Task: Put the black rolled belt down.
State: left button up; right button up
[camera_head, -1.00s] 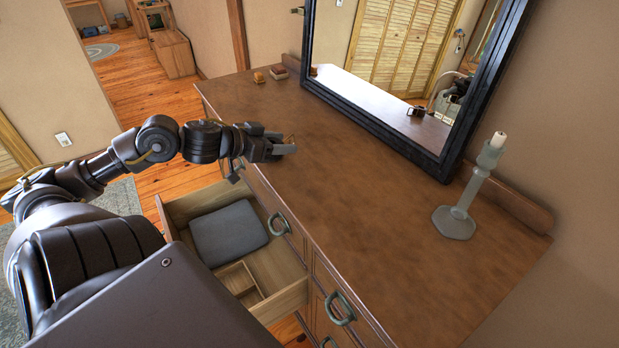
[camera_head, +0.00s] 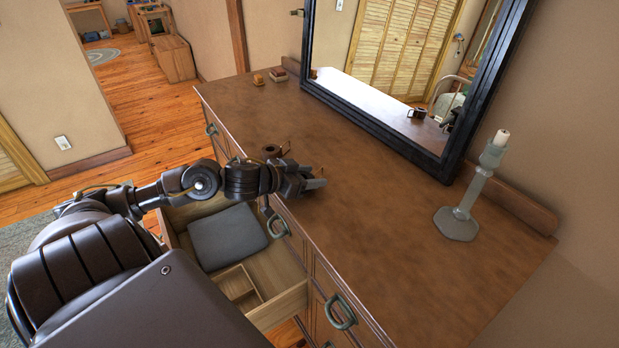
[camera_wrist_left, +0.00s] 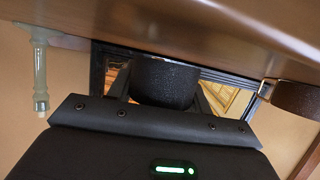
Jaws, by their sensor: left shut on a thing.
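The black rolled belt (camera_wrist_left: 165,80) is held between the fingers of my left gripper, in the middle of the left wrist view. In the head view my left gripper (camera_head: 312,184) is over the front part of the brown dresser top (camera_head: 400,230), above the open drawer's side. There the belt is mostly hidden by the fingers. I cannot tell whether the belt touches the dresser top. My right gripper is not in view.
A brown rolled item (camera_head: 272,151) lies on the dresser just behind my left gripper. A candlestick (camera_head: 460,212) stands at the right, the mirror (camera_head: 390,135) at the back. The drawer (camera_head: 280,275) is open, with a grey folded thing (camera_head: 227,236). The middle top is clear.

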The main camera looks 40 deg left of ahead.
pick_arm(q)
jog(key=shift+f, duration=0.45)
jog(key=shift+f, duration=0.2)
jog(key=o, duration=1.1)
jog(key=shift+f+b, duration=0.15)
jog(key=shift+b, duration=0.35)
jog(key=shift+f+b, duration=0.15)
jog(key=shift+b, duration=0.4)
jog(key=p+v, duration=0.1)
jog(key=v, duration=0.6)
jog(key=p+v, duration=0.1)
jog(key=v, duration=0.3)
jog(key=shift+d+r+p, duration=0.15)
jog(key=shift+r+p, duration=0.15)
jog(key=shift+r, duration=0.1)
